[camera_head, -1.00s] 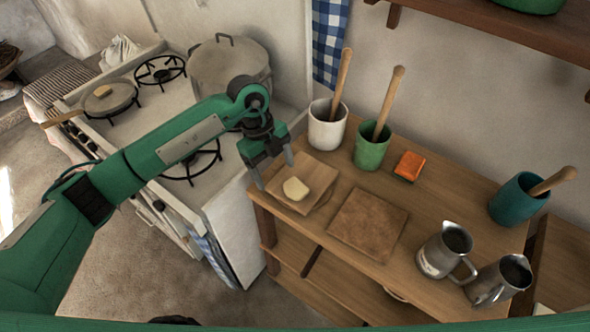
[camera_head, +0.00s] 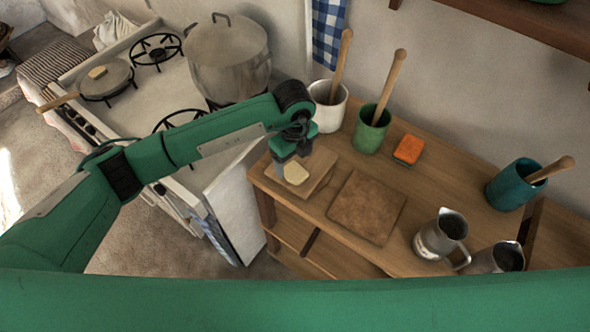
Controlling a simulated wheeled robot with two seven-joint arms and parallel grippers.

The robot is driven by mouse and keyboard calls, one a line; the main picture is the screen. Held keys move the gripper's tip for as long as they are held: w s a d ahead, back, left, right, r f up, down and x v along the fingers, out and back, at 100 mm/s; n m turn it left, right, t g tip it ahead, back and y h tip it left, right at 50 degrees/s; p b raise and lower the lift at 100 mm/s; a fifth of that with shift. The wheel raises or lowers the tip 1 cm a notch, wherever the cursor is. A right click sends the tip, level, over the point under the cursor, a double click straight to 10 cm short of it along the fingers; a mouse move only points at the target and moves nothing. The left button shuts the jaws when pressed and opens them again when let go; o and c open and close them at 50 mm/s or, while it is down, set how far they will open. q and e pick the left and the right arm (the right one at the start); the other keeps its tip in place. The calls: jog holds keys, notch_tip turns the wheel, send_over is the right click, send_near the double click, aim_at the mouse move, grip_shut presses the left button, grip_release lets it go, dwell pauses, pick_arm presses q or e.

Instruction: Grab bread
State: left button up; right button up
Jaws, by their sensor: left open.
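A small pale yellow piece (camera_head: 297,174), which looks like the bread, lies on a light wooden board (camera_head: 318,184) at the left end of the wooden counter. My left gripper (camera_head: 289,165) is open. It hangs just above and behind the piece, overlapping its back edge in the view. I cannot tell whether the fingers touch it. My right gripper is not in view.
A brown square board (camera_head: 366,207) lies to the right. White (camera_head: 328,108), green (camera_head: 369,130) and teal pots (camera_head: 513,186) with wooden handles, an orange sponge (camera_head: 408,149) and metal jugs (camera_head: 441,236) stand on the counter. A stove with a large pot (camera_head: 228,62) is left.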

aim_at(294, 172)
pick_arm(q)
notch_tip(294, 172, down, 3)
jog(key=shift+s+f+p, duration=0.1)
jog(key=shift+f+p, duration=0.1)
jog(key=shift+p, duration=0.65)
jog(key=shift+f, duration=0.55)
jog(key=c, duration=1)
jog(key=shift+c, duration=0.3)
jog(key=shift+r, duration=0.1)
